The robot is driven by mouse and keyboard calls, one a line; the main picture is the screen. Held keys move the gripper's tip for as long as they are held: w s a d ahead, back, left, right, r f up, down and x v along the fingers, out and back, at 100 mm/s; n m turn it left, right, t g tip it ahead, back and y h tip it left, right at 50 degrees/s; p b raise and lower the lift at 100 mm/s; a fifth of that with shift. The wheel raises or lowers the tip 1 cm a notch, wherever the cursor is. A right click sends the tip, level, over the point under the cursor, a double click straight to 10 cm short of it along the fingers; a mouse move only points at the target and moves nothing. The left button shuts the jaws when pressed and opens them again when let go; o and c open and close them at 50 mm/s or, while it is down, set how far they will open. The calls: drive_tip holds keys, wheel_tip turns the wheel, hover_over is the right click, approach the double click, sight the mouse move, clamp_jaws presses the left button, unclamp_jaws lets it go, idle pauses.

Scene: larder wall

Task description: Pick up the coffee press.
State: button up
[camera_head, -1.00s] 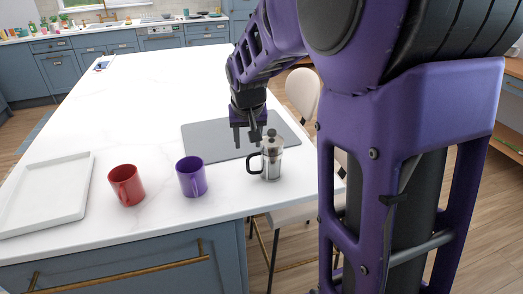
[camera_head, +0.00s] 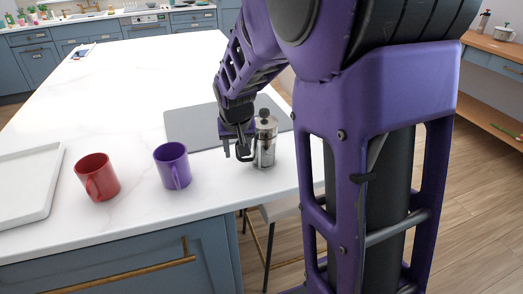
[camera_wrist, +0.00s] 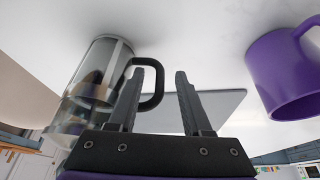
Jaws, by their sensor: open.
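The coffee press (camera_head: 264,146), a clear cylinder with a metal frame, metal lid and black handle, stands upright near the counter's front right edge. My gripper (camera_head: 234,152) is open at its left, by the handle side. In the wrist view the press body (camera_wrist: 92,88) is left of my gripper (camera_wrist: 159,74). The black handle (camera_wrist: 160,84) appears between the two fingers, partly behind the left one. I cannot tell whether a finger touches it. Part of the handle is hidden in the head view.
A purple mug (camera_head: 172,166) stands left of the press, also at right in the wrist view (camera_wrist: 284,74). A red mug (camera_head: 97,177) and white tray (camera_head: 38,207) are further left. A grey mat (camera_head: 190,128) lies behind. The white counter (camera_head: 120,90) is clear further back.

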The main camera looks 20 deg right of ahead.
drive_tip(key=shift+w+f, duration=0.15)
drive_tip(key=shift+f, duration=0.2)
clamp_jaws()
drive_tip(key=shift+r, duration=0.15)
idle(1.0)
